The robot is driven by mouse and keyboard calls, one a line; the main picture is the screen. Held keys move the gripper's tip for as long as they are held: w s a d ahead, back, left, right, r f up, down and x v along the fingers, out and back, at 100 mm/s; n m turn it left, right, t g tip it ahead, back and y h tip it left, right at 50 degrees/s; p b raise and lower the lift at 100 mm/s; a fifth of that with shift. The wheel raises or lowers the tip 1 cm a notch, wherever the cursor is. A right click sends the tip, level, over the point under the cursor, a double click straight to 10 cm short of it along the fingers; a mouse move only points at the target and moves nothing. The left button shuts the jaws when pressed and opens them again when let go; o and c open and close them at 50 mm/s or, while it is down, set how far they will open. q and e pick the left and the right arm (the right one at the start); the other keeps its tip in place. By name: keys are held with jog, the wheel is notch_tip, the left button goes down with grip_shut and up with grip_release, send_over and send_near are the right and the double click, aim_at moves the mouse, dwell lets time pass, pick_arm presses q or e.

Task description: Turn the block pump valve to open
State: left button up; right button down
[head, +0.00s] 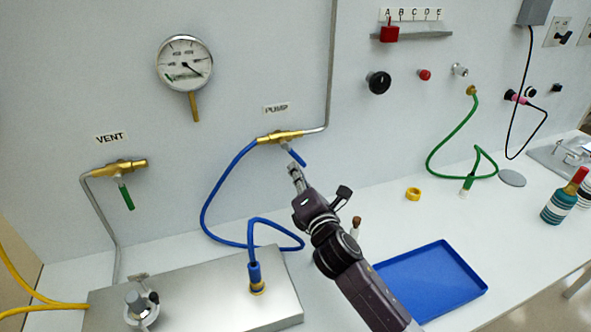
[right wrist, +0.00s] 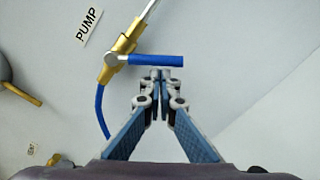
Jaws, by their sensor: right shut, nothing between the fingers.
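The pump valve (head: 279,137) is a brass body on the wall under the PUMP label, with a blue lever handle (head: 297,157) slanting down to the right. In the right wrist view the brass body (right wrist: 121,52) sits at the upper left. The blue lever (right wrist: 156,61) there runs level to the right, at an angle to the slanted body. My right gripper (head: 293,170) is shut and empty, its tips just below the lever. In the right wrist view its closed fingertips (right wrist: 160,76) point at the lever's middle; I cannot tell whether they touch it. My left gripper is not in view.
A vent valve (head: 120,168) with a green lever is at the left. A blue hose (head: 206,205) loops from the pump valve to a metal block (head: 205,290). A gauge (head: 184,62) hangs above. A blue tray (head: 430,282) lies beside my right arm.

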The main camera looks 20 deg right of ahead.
pick_arm(q)
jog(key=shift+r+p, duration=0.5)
jog(key=shift+p, duration=0.05)
pick_arm(e)
jog(key=shift+d+r+n, duration=0.2)
jog(key=shift+d+n, duration=0.1)
jog(key=shift+n, duration=0.4)
pick_arm(q)
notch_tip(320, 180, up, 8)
jog(key=p, duration=0.7)
jog(key=shift+p, duration=0.35)
pick_arm(e)
jog(key=d+r+n, duration=0.1)
jog(key=n, duration=0.2)
jog(key=d+r+n, duration=0.1)
jog(key=n, duration=0.2)
jog(key=d+r+n, duration=0.2)
jog(key=n, duration=0.1)
jog(key=shift+w+y, duration=0.1)
jog(key=shift+y, duration=0.2)
